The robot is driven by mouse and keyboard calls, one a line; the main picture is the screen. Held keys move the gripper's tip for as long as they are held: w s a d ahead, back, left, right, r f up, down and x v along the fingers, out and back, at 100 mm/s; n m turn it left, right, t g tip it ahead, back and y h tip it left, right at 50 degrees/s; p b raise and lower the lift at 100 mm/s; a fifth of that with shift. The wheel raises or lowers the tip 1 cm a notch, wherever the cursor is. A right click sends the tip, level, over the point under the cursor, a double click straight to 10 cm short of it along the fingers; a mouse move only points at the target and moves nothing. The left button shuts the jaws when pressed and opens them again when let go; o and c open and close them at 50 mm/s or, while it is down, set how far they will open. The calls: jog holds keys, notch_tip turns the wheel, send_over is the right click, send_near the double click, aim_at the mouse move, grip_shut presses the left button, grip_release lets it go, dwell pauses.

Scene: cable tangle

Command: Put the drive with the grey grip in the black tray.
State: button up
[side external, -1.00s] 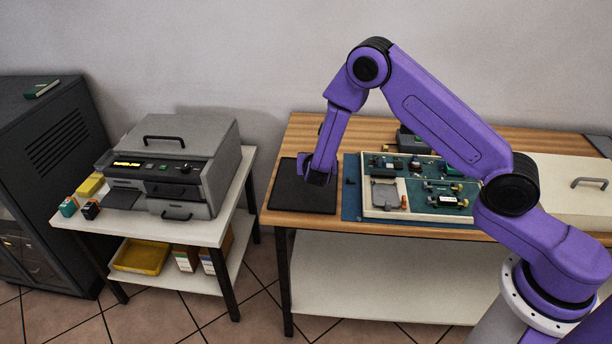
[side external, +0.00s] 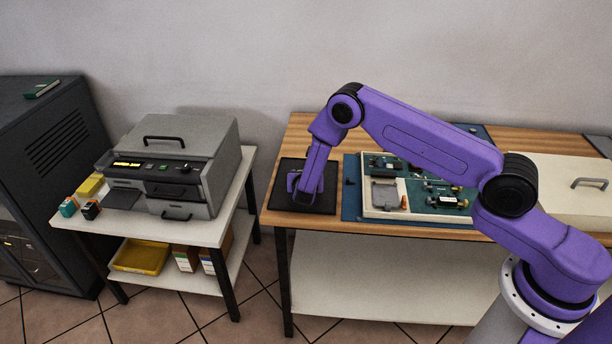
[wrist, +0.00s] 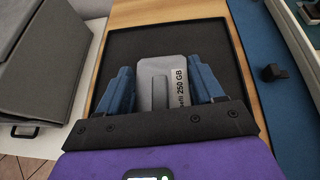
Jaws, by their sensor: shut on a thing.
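The drive (wrist: 176,68) is a pale grey block with a raised grey grip (wrist: 160,92) and a white label reading 250 GB. My gripper (wrist: 160,88) has its blue fingers on either side of the drive and is shut on it. The black tray (wrist: 215,42) is a flat square with a thin rim, lying under the drive in the wrist view. In the side view my gripper (side external: 303,200) is low over the front part of the black tray (side external: 326,206). My gripper hides the drive there. I cannot tell whether the drive touches the tray floor.
A blue mat (side external: 349,205) lies right of the tray, with a small black piece (wrist: 270,73) on it. A cream board (side external: 384,213) with several parts stands on the mat. Left of the table, a grey machine (side external: 170,170) stands on a white cart, across a gap.

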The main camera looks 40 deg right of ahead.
jog(key=shift+f, duration=0.1)
jog(key=o, duration=1.4)
jog(key=shift+o, duration=0.2)
jog(key=shift+s+a+r, duration=0.1)
jog(key=shift+a+r, duration=0.05)
jog(key=shift+r, duration=0.1)
jog(key=v, duration=1.1)
jog(key=shift+s+a+r, duration=0.2)
jog(key=shift+s, duration=0.05)
jog(key=shift+r, duration=0.1)
